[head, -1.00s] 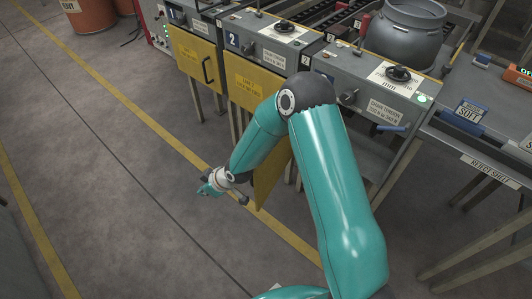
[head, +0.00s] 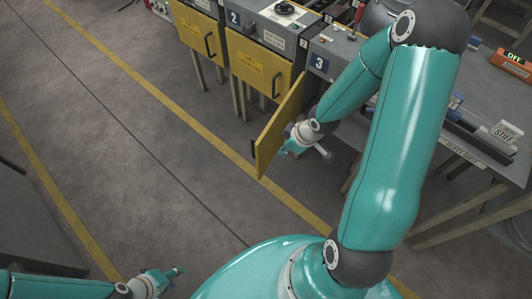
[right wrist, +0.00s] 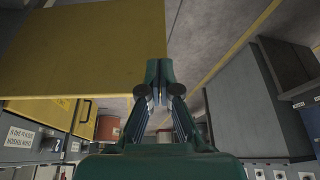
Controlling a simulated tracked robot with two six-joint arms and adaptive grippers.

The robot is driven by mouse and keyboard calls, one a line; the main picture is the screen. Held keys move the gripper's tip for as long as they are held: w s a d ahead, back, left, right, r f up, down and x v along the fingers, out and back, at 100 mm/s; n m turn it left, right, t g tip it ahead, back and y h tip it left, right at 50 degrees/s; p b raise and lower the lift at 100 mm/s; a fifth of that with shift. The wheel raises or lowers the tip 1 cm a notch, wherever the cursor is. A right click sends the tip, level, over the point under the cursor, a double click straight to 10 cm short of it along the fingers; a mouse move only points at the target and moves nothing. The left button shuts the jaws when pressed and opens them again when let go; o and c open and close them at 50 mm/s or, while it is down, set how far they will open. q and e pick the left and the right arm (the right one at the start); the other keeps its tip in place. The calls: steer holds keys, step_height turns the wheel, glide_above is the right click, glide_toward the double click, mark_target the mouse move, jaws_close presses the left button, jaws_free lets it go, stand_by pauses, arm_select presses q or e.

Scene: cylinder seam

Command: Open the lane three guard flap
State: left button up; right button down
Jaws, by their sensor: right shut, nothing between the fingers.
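The lane three guard flap (head: 275,135) is a yellow panel. It stands swung out from the front of the lane 3 station (head: 319,63), seen nearly edge on, with a dark handle on its left side. My right gripper (head: 287,149) is on the right, inner side of the flap, close to its free edge; I cannot tell whether it touches. In the right wrist view the right gripper (right wrist: 158,88) has its fingers together and empty, with a yellow panel (right wrist: 80,45) beside it at upper left. My left gripper (head: 176,272) is low at the left, far from the flap; its fingers are too small to judge.
The yellow flaps of lane 1 (head: 197,37) and lane 2 (head: 260,66) hang shut. The reject shelf (head: 487,163) stands at the right, partly behind my right arm. The floor left of the yellow line (head: 165,133) is clear.

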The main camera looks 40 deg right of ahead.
mark_target(260, 157)
arm_select(q)
step_height(260, 157, down, 4)
steer(key=b, duration=0.2)
steer(key=shift+b, duration=0.35)
arm_select(e)
steer(key=w+f, duration=0.2)
steer(key=w+a+f, duration=0.1)
steer(key=w+f, duration=0.1)
steer(key=w+a+f, duration=0.1)
steer(key=w+f, duration=0.1)
steer(key=shift+w+a+f, duration=0.1)
steer(key=shift+a, duration=0.1)
